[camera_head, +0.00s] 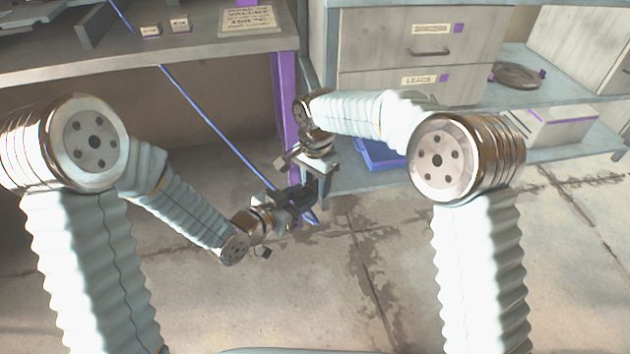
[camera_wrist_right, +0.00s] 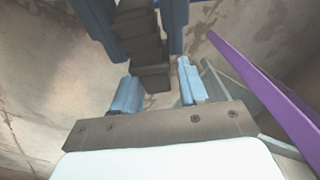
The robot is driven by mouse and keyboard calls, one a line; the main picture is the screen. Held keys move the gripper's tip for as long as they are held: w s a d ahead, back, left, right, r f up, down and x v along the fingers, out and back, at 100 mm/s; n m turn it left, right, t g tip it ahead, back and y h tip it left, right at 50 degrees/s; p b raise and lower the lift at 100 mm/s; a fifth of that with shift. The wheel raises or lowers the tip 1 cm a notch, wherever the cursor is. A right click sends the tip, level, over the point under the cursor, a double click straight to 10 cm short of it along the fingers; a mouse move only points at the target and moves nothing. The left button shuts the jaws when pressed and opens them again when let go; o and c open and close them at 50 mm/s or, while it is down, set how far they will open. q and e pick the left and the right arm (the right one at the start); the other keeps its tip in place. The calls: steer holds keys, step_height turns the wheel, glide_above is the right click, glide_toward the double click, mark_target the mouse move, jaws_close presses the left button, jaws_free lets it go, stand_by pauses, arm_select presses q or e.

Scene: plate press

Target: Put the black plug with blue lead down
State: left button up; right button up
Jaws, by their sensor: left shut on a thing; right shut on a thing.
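The black plug (camera_head: 299,196) is in mid-air in the head view, where my two grippers meet; they partly hide it. Its dark stepped body shows at the top of the right wrist view (camera_wrist_right: 140,40). My left gripper (camera_head: 287,203) is shut on the plug from the left. My right gripper (camera_head: 322,185) comes down from above right and is shut on it too; its fingers (camera_wrist_right: 156,88) show in the right wrist view. The blue lead (camera_head: 205,115) slants from the bench down to the grippers. Where it joins the plug is hidden.
A bench (camera_head: 120,62) with a purple leg (camera_head: 284,105) stands behind the grippers, with small labelled blocks and a sign on top. A drawer unit (camera_head: 405,50) with a "LEADS" label is right of it. A blue tray (camera_head: 378,154) lies low behind my right arm. The floor in front is clear.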

arm_select(q)
steer(key=shift+s+d, duration=0.2)
steer(key=shift+d, duration=0.1)
arm_select(e)
steer(key=shift+a, duration=0.25)
steer(key=c, duration=0.4)
arm_select(q)
steer(key=o, duration=1.1)
arm_select(e)
steer(key=shift+r, duration=0.1)
jaws_close()
arm_select(q)
steer(key=shift+w+a, duration=0.1)
arm_select(e)
steer(key=shift+d, duration=0.1)
